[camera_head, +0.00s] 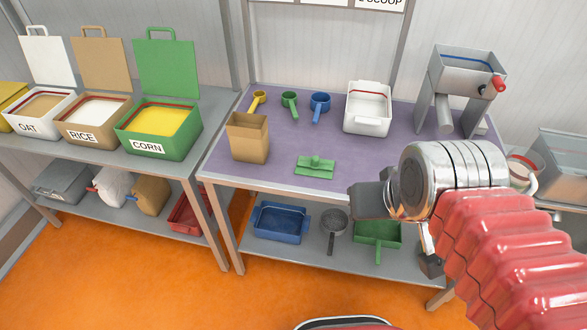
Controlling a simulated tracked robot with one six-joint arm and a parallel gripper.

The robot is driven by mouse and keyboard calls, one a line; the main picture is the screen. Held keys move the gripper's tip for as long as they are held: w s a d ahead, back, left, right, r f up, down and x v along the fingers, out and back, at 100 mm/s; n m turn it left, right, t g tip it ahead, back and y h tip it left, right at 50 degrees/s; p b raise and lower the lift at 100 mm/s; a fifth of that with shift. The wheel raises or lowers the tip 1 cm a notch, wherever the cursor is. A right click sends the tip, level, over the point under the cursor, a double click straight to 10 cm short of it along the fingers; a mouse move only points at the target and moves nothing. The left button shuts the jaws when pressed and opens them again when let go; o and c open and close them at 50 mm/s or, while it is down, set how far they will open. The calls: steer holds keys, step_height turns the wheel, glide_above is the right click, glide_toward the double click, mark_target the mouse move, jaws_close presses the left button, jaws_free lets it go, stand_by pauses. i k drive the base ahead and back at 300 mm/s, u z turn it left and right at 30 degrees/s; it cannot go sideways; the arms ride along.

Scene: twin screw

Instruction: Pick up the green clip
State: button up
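The green clip (315,167) lies on the purple table top (276,178), near its front edge and right of a brown paper bag. It looks flat, with a raised part in the middle. My gripper (366,199) is to the right of the clip and nearer the camera, in front of the table's front edge in the picture. It is apart from the clip. Its fingers are seen from the side and partly behind the metal wrist, so whether they are open cannot be told.
The open brown bag (248,138) stands left of the clip. Yellow (258,100), green (289,103) and blue (319,105) scoops lie behind. A white container (368,108) and a grey hopper machine (464,85) stand at the back right. A lower shelf holds trays. Purple surface around the clip is clear.

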mark_target(314, 166)
steer(key=u, duration=1.05)
steer(key=i, duration=1)
steer(key=u, duration=0.05)
